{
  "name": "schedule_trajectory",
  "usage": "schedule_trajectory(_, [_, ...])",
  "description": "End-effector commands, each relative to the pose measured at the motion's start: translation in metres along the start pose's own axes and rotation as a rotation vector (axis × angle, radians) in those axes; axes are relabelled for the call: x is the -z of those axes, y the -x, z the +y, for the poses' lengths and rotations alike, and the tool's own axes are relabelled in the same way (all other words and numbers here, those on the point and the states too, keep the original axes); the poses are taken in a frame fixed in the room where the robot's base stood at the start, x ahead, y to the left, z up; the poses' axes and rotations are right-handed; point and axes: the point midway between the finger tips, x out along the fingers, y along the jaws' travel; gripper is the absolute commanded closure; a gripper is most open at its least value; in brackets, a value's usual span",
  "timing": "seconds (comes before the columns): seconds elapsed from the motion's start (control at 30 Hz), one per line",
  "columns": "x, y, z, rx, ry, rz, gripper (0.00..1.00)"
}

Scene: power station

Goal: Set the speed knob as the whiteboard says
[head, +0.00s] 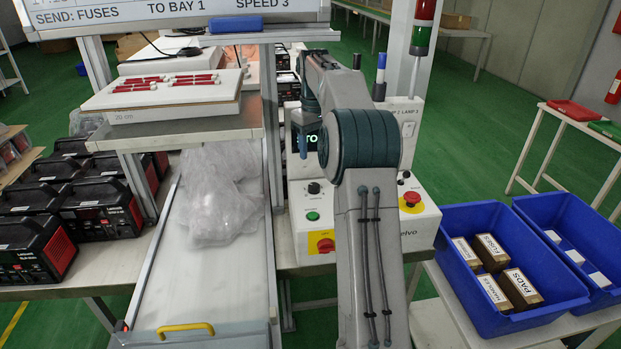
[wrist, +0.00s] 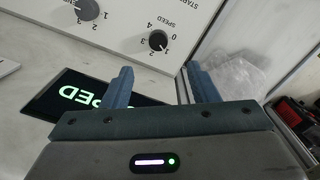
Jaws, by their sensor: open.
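The whiteboard (head: 170,14) at the top left of the head view reads "SEND: FUSES TO BAY 1 SPEED 3". The black speed knob (head: 314,188) is on the white control console, above a green button. It also shows in the wrist view (wrist: 158,40), ringed by numbers 0 to 4; its white mark seems to point near 1. My gripper (head: 303,150) is in front of the console screen, above the knob and apart from it. In the wrist view its two fingers (wrist: 158,80) are spread with nothing between them.
A second numbered knob (wrist: 86,9) is beside the speed knob. The console has a red stop button (head: 411,198) and a red-and-yellow switch (head: 326,245). The screen (wrist: 90,95) is partly hidden. A clear plastic bag (head: 215,195) lies on the chute at left; blue bins (head: 465,215) stand right.

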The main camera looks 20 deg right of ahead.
Motion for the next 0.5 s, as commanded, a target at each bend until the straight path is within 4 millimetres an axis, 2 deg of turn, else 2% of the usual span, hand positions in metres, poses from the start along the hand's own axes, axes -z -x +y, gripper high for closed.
schedule_trajectory(0.23, [0.001, -0.023, 0.004, 0.004, 0.003, -0.004, 0.46])
schedule_trajectory(0.5, [0.0, -0.077, 0.004, 0.005, 0.0, -0.004, 0.46])
